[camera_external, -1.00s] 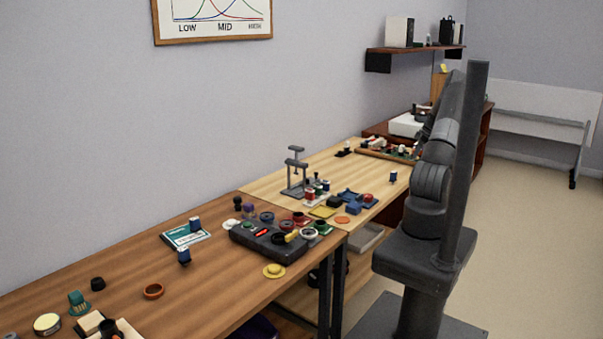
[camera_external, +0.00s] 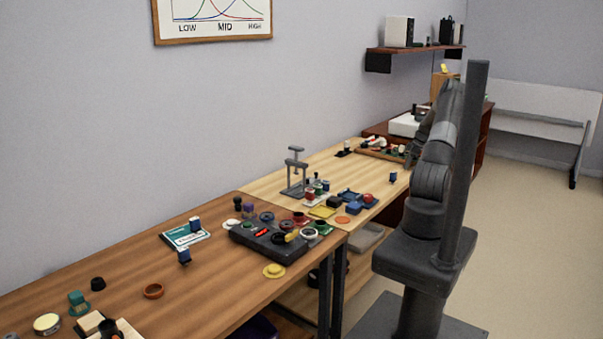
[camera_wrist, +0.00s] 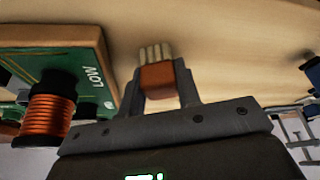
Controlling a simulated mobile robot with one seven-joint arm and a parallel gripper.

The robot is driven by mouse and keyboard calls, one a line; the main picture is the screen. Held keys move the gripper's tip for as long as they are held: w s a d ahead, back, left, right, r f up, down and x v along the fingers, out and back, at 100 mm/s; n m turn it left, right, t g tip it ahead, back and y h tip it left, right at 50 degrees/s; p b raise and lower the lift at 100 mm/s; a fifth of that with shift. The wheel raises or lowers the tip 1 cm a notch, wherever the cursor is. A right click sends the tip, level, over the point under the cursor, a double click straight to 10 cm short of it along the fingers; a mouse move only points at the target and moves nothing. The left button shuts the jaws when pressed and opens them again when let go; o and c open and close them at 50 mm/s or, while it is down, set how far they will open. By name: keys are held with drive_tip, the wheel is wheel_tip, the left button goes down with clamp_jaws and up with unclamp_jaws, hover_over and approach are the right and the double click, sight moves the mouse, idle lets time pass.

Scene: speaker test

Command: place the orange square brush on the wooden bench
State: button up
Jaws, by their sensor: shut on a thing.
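My gripper (camera_wrist: 160,92) is shut on the orange square brush (camera_wrist: 158,77) in the wrist view. The brush's pale bristles point away from my gripper, toward the pale wooden top of the bench (camera_wrist: 225,60). I cannot tell whether the bristles touch the wood. In the external view the light wooden bench (camera_external: 345,176) runs along the wall, left of my arm. My gripper is over its far right part there, small and partly hidden by my arm; the brush cannot be made out in that view.
A green board marked LOW (camera_wrist: 75,65) and a copper coil (camera_wrist: 48,115) are left of my gripper in the wrist view. A grey stand (camera_external: 296,172) and several small parts occupy the bench's near part. A darker table (camera_external: 120,258) adjoins it, bearing a black box (camera_external: 265,243).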

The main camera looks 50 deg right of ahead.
drive_tip(key=o, duration=1)
drive_tip(key=shift+c, duration=0.2)
drive_tip(key=v, duration=1.2)
drive_tip(key=shift+r, duration=0.1)
